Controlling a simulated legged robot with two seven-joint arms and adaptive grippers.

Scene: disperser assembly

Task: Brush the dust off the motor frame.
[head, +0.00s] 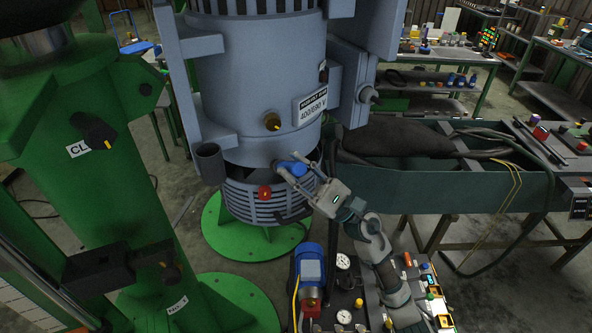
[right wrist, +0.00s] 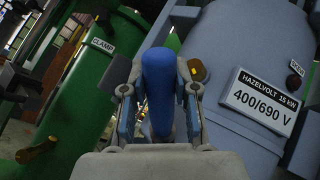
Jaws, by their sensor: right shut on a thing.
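The motor frame (head: 258,75) is a large blue-grey housing standing upright, with a label plate reading 400/690 V (head: 311,106). It also fills the right side of the right wrist view (right wrist: 235,50). My right gripper (head: 297,178) is in front of the frame's lower part, just above the ribbed lower section (head: 255,203). It is shut on a blue brush handle (right wrist: 158,80), which also shows in the head view (head: 292,168). The bristles are hidden, so I cannot tell whether they touch the frame. My left gripper is not in view.
A green column (head: 95,190) with clamps stands close on the left. A green round base (head: 250,238) is under the motor. A cart with a blue pump (head: 310,265) and gauges is at the front. A long workbench (head: 440,185) stands at the right.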

